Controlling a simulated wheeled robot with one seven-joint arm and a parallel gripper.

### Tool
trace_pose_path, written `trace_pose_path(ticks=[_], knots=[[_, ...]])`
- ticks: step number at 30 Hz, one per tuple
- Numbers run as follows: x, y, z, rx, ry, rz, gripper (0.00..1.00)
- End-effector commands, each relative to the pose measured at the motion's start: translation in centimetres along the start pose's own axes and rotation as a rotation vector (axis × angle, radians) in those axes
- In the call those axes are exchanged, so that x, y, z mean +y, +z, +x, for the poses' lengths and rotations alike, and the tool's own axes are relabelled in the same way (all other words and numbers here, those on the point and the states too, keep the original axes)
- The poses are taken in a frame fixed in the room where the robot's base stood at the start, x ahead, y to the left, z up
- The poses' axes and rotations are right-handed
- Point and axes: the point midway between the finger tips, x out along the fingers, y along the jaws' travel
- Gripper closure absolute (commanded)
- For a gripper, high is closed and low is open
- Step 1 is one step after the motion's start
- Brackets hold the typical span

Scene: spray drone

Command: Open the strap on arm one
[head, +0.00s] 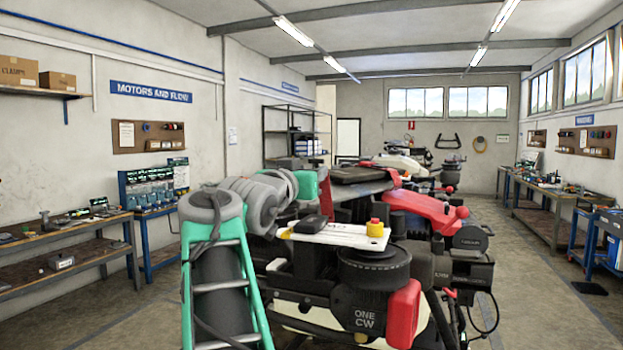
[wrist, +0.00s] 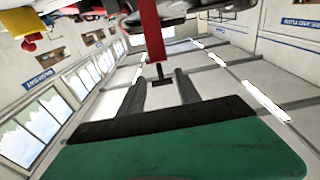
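A red strap (wrist: 152,32) runs down from the top of the wrist view. A small black T-shaped end piece (wrist: 160,76) shows at its lower end. My gripper (wrist: 159,77) is open, with one dark finger on each side of the T-shaped piece and gaps showing on both sides. I cannot tell whether the piece is between the fingertips or just beyond them. In the head view, the drone's motor pod (head: 366,318) marked "ONE CW" is at the front. My green and grey arm reaches the drone; the gripper's fingertips cannot be made out there.
A white plate (head: 340,237) on the drone carries a yellow and red button (head: 375,227). Red drone parts (head: 428,209) lie behind it. Workbenches line the left wall (head: 75,240) and right wall (head: 560,205).

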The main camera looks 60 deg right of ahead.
Motion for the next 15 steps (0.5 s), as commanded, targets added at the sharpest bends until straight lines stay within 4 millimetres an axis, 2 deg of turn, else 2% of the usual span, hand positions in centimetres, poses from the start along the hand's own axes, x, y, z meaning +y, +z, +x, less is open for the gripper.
trace_pose_path(ticks=[1, 3, 6, 9, 11, 15], knots=[[-0.2, 2.5, -1.9, 0.076, -0.003, -0.001, 0.65], [-0.1, 3.5, -4.9, 0.218, -0.001, 0.001, 0.71], [0.0, 4.1, -8.9, 0.396, -0.007, 0.003, 0.79], [0.0, 3.9, -11.3, 0.498, -0.012, 0.004, 0.87], [0.1, 3.4, -11.5, 0.521, -0.012, 0.003, 0.92], [0.1, 1.9, -10.1, 0.522, -0.008, 0.002, 1.00]])
